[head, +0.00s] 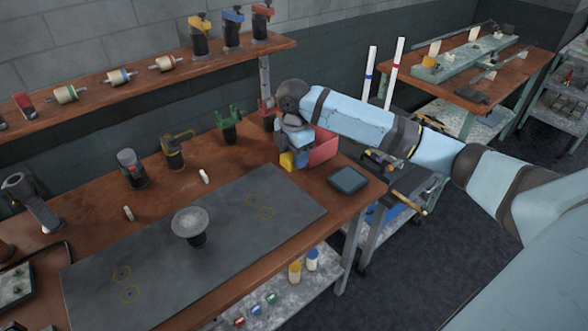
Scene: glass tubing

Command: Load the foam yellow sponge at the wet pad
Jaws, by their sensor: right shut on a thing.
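The yellow sponge (287,161) is a small yellow block at the back right of the workbench. My right gripper (294,152) reaches down over it from the right and is shut on it. The fingers hide part of the sponge, and I cannot tell whether it touches the bench. A small blue patch shows beside the yellow, and I cannot tell what it belongs to. A dark, flat, square pad (347,180), which looks like the wet pad, lies at the bench's right end, right of and nearer than the gripper. My left gripper is not in view.
A red bin (323,148) stands right beside my right gripper. A green clamp-like stand (228,124) is to its left. A grey mat (120,265) carries a round-topped stand (190,223). Bare bench (311,181) lies between the gripper and the dark pad.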

